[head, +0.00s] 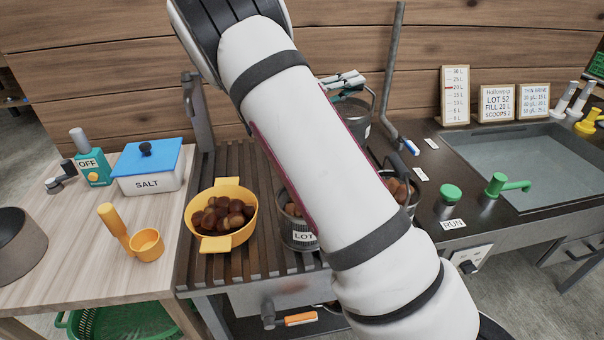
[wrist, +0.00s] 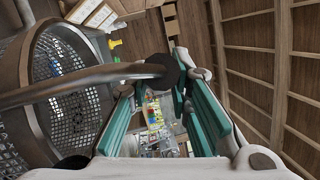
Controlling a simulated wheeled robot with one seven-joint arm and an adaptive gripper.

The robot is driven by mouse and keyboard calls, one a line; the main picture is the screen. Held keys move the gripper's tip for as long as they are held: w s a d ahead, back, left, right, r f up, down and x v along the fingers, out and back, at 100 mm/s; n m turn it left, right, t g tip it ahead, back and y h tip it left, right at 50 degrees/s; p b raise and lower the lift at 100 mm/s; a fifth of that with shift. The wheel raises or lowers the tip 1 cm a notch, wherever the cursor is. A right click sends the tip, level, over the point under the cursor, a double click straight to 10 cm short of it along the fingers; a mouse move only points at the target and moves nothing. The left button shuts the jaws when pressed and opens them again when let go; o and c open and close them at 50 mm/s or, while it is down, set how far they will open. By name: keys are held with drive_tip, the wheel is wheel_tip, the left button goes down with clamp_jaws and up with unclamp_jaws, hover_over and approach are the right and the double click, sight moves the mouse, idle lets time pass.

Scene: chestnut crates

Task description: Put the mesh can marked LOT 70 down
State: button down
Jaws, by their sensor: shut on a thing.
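My gripper (head: 345,82) is at the back, behind my arm, and its teal fingers (wrist: 165,112) show in the wrist view. It is shut on the handle of a mesh can (head: 358,110). In the wrist view this can (wrist: 62,90) lies to the left, looks empty, and its bar handle (wrist: 85,86) runs to a dark grip (wrist: 162,72) between the fingers. A scrap of its label shows, too small to read. Whether its base touches anything is hidden. A second can (head: 300,238), labelled "LOT", holds chestnuts; its number is hidden by my arm.
Another can (head: 413,190) with chestnuts stands right of my arm. A yellow colander (head: 222,240) of chestnuts sits on the slatted rack (head: 240,160). A salt box (head: 148,170) and yellow scoop (head: 147,245) are left.

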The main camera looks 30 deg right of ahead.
drive_tip(key=b, duration=0.1)
approach(364, 113)
drive_tip(key=d, duration=0.4)
drive_tip(key=shift+s+d+r, duration=0.25)
drive_tip(key=shift+r, duration=0.1)
drive_tip(key=shift+f, duration=0.1)
drive_tip(key=c, duration=1.5)
unclamp_jaws()
drive_tip(key=shift+o, duration=0.2)
